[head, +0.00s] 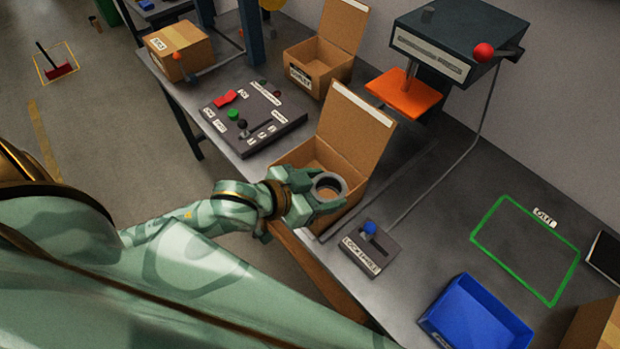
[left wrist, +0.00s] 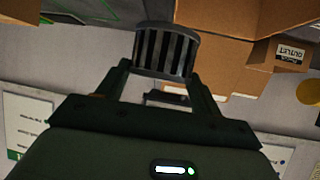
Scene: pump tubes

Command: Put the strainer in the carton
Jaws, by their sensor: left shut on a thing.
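The strainer (head: 328,186) is a short grey ring-shaped piece. In the left wrist view it shows as a dark slotted cylinder (left wrist: 167,50) between the fingertips. My left gripper (head: 318,192) is shut on it and holds it over the near side of an open brown carton (head: 352,128). In the left wrist view the gripper (left wrist: 165,75) shows both fingers against the strainer's sides. The carton's tall lid stands up at its back, and my gripper and the strainer hide part of its opening. My right gripper is not in view.
A second open carton (head: 317,66) and a closed box (head: 178,50) stand farther back. A control panel (head: 253,115) lies left of the near carton, and a lock wheel box (head: 371,248) right of it. A blue tray (head: 476,318) sits at front right. The green-outlined area (head: 525,248) is empty.

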